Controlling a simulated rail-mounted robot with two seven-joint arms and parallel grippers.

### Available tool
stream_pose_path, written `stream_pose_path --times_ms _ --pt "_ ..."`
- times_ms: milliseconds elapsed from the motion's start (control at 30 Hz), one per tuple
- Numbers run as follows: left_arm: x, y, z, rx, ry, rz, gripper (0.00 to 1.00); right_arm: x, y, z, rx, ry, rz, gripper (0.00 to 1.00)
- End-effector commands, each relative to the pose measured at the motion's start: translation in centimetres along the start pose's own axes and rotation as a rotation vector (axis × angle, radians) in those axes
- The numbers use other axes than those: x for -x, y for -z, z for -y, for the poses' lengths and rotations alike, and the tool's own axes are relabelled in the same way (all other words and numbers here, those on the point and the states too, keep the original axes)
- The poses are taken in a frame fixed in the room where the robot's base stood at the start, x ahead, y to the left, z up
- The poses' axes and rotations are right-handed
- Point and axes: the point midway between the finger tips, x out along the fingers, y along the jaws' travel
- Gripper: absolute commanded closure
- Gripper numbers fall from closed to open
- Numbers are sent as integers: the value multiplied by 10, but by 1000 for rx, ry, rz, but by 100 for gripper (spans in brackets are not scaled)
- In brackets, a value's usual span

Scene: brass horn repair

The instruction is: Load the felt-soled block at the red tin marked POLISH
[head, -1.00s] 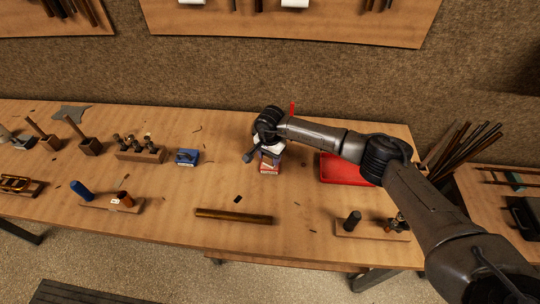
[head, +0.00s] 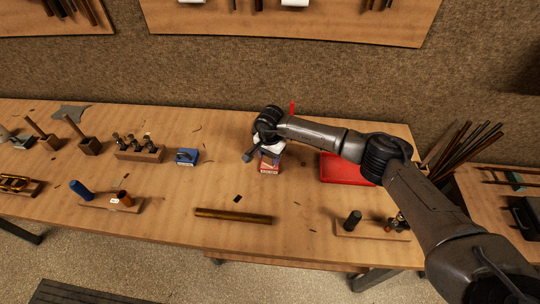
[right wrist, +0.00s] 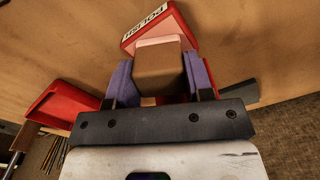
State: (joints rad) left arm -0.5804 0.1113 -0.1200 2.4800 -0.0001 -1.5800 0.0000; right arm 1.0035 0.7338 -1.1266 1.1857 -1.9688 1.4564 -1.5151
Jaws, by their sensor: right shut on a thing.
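The red tin (head: 269,168) stands on the bench near the middle, partly hidden under my right gripper (head: 268,152). In the right wrist view the tin (right wrist: 177,20) shows its white POLISH label. My right gripper (right wrist: 160,85) is shut on a brown block (right wrist: 158,68), with a purple-blue finger on each side of it. A pale pink layer shows along the block's far edge. The block is over the tin; I cannot tell whether they touch. My left gripper is not in view.
A red tray (head: 340,172) lies right of the tin, under my right forearm. A blue tin (head: 187,156) and a wooden rack (head: 140,155) stand to the left. A brass tube (head: 233,216) lies in front. A wooden holder (head: 370,230) stands front right.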

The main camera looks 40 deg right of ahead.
Motion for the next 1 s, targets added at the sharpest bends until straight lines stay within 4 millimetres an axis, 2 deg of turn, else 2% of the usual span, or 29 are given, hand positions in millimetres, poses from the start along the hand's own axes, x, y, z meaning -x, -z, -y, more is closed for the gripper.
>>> stream_pose_path --times_ms 533,1000 --pt "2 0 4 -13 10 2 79 1 0 -1 0 -3 -2 72" --pt "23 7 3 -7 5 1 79 35 1 -1 -1 0 -1 72"
